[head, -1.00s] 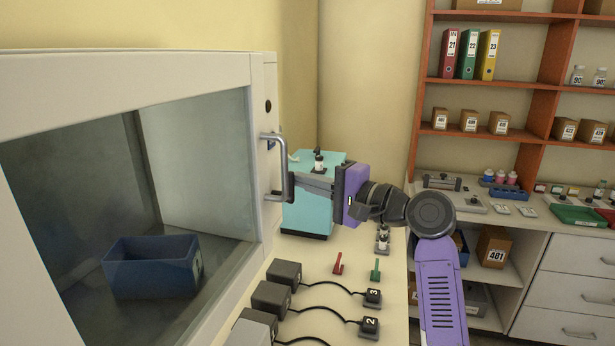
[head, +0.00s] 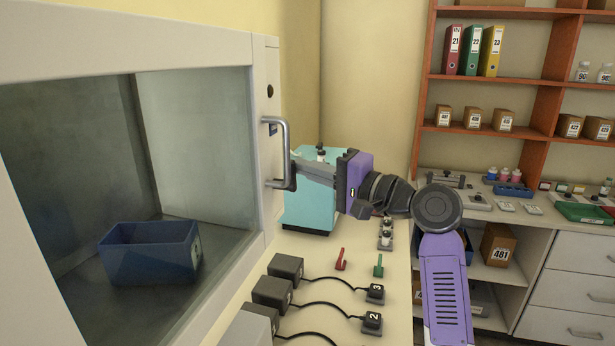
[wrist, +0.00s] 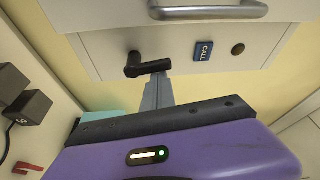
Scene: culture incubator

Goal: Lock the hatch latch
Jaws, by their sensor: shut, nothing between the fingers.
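The hatch (head: 160,85) is a pale frame with a large glass window, and it looks closed. A silver bar handle (head: 285,150) stands on its right side; it also shows at the top of the wrist view (wrist: 210,13). The latch (wrist: 147,66) is a black lever on the pale panel below the handle in the wrist view, its arm pointing right. My gripper (wrist: 160,77) is shut and empty, its fingertips right at the lever's free end; whether they touch I cannot tell. In the head view my gripper (head: 297,169) is just right of the handle, where the latch is hard to make out.
A blue CALL button (wrist: 203,51) and a round brown knob (wrist: 238,49) sit right of the latch. A teal box (head: 308,210) stands behind my gripper. Dark blocks with cables (head: 285,267) and red (head: 341,260) and green (head: 378,266) hooks occupy the bench below.

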